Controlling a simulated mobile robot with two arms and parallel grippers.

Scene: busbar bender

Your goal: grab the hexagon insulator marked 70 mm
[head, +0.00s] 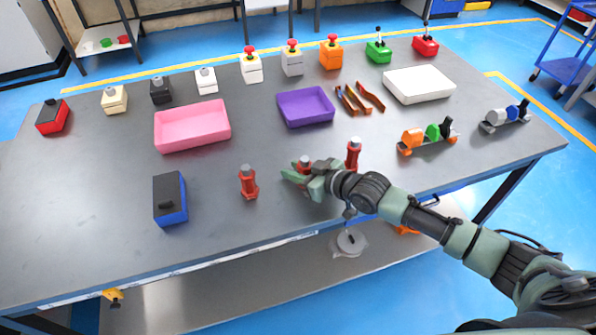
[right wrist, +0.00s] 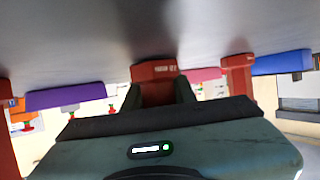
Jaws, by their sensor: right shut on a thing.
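Three red insulators stand in a row near the table's front edge in the head view: a left one (head: 249,184), a middle one (head: 305,164) and a right one (head: 353,154). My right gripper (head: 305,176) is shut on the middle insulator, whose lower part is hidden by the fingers. In the right wrist view, which looks upside down, the held insulator (right wrist: 154,70) sits between the fingertips (right wrist: 157,94). My left gripper is not in view.
A blue and black box (head: 170,200) stands at front left on the grey table (head: 90,200). Pink (head: 192,138), purple (head: 305,120) and white (head: 418,95) trays lie behind. Orange-green (head: 427,137) and blue-grey (head: 505,117) holders stand at right. Several button boxes line the back.

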